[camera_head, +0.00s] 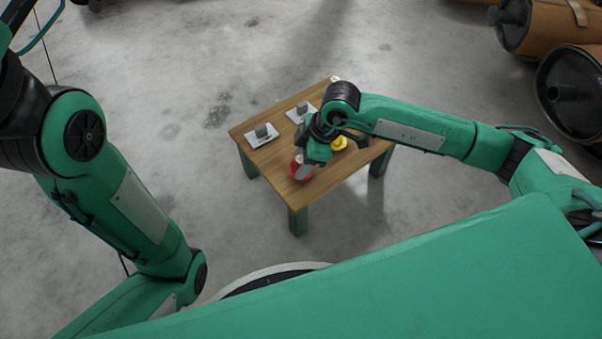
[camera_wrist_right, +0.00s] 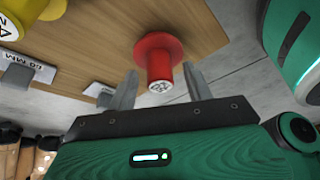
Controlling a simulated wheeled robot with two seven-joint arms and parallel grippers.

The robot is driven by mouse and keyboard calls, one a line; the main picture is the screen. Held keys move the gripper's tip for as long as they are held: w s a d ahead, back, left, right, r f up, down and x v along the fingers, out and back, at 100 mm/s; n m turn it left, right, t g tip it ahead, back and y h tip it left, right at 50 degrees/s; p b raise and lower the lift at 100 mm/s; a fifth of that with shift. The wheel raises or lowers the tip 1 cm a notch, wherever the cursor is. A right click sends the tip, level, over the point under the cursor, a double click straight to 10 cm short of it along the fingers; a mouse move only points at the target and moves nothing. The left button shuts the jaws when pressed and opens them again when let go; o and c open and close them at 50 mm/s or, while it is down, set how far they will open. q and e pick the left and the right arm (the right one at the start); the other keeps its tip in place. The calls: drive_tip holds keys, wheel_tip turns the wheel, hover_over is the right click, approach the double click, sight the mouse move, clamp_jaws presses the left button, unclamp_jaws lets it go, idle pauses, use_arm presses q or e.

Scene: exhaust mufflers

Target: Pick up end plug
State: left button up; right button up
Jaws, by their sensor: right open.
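A red end plug (camera_head: 300,172) stands on the wooden table near its front edge. In the right wrist view the red plug (camera_wrist_right: 158,58) shows its wide flange against the table and a narrower stem with a white mark on its end. My right gripper (camera_wrist_right: 160,86) is open, one finger on either side of the stem, with a visible gap on each side. In the head view my right gripper (camera_head: 314,152) is over the table and partly hides the plug. A yellow plug (camera_head: 339,143) is on the table to the right. My left gripper is out of view.
Large mufflers (camera_head: 574,92) lie on the floor at the right. The concrete floor left of the table is clear.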

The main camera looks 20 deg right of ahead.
clamp_jaws()
drive_tip(key=shift+r, duration=0.1)
